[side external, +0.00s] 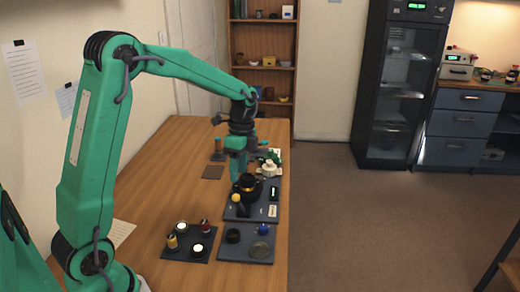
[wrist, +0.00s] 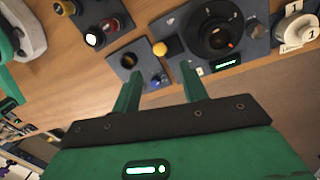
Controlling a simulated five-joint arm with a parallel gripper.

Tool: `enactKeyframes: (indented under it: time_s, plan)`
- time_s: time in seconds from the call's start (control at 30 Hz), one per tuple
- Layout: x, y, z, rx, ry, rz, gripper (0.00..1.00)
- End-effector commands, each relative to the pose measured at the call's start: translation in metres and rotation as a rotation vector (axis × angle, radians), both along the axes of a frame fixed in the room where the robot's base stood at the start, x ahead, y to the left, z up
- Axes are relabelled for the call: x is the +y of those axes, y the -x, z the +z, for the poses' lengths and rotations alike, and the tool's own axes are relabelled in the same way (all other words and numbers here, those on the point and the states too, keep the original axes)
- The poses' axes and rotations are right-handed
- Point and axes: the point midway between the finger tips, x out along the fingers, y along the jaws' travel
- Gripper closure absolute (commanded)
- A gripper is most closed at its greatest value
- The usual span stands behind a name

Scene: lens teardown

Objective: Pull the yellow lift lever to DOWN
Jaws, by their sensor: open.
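The yellow ball knob of the lift lever (side external: 236,198) stands at the front left of a dark station plate (side external: 236,213). In the wrist view the yellow knob (wrist: 160,49) shows just beyond the gap between my fingertips, on a short dark stem. My gripper (side external: 239,172) points down above the station. Its fingers (wrist: 158,72) are apart with nothing between them. Any DOWN marking is too small to read.
A tray with a black ring (side external: 233,236) and a blue knob (side external: 263,229) lies in front. A dark board (side external: 172,253) with several small parts is left of it. A white round part (side external: 269,166) stands behind the station. Bare wood (side external: 150,200) lies left.

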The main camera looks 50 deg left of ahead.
Motion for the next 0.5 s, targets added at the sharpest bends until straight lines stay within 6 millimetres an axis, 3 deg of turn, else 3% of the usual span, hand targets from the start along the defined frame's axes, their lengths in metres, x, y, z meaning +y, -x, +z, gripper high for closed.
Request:
enactKeyframes:
  time_s: [0.5]
  plan:
    - [0.003,0.0046,-0.0002,-0.037,-0.008,0.002,0.57]
